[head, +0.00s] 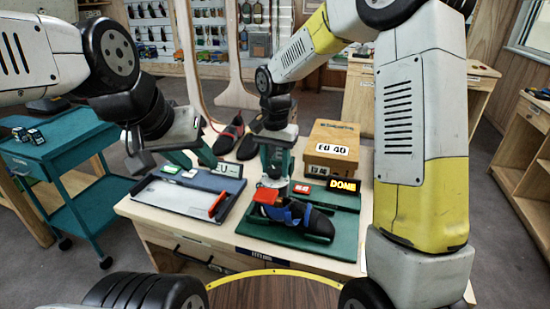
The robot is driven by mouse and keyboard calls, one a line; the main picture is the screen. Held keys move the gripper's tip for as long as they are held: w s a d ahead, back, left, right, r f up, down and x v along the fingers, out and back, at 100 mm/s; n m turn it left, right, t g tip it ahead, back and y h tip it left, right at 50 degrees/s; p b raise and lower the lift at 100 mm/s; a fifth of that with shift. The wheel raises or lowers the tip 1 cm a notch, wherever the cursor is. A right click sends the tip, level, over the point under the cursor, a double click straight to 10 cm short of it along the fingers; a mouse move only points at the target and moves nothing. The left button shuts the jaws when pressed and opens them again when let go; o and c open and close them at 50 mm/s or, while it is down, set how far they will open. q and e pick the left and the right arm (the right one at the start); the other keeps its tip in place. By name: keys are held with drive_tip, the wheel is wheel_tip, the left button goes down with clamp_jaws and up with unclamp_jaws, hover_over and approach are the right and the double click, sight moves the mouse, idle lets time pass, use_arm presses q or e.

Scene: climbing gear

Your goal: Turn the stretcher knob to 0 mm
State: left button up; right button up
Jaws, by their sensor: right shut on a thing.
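A dark shoe with blue straps (310,219) lies on the stretcher's green base (262,228) on the table. A red part (266,196), which looks like the stretcher knob, stands at the shoe's heel end. My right gripper (273,178) points down at the red part and is shut on it; the fingertips' exact contact is hard to see. A lit display reads DONE (342,186) behind the shoe; any millimetre reading is too small to tell. My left gripper (193,160) is open and empty above the grey measuring tray.
The grey tray (170,196) with a red slider (217,204) is left of the green base. A cardboard box marked EU 40 (335,148) and a pair of dark shoes (237,138) stand behind. A teal cart (55,160) is at the left.

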drive_tip(key=n, duration=1.3)
drive_tip(key=shift+n, duration=0.4)
drive_tip(key=n, duration=1.3)
drive_tip(key=shift+n, duration=0.4)
drive_tip(key=o, duration=1.4)
drive_tip(key=shift+c, duration=0.2)
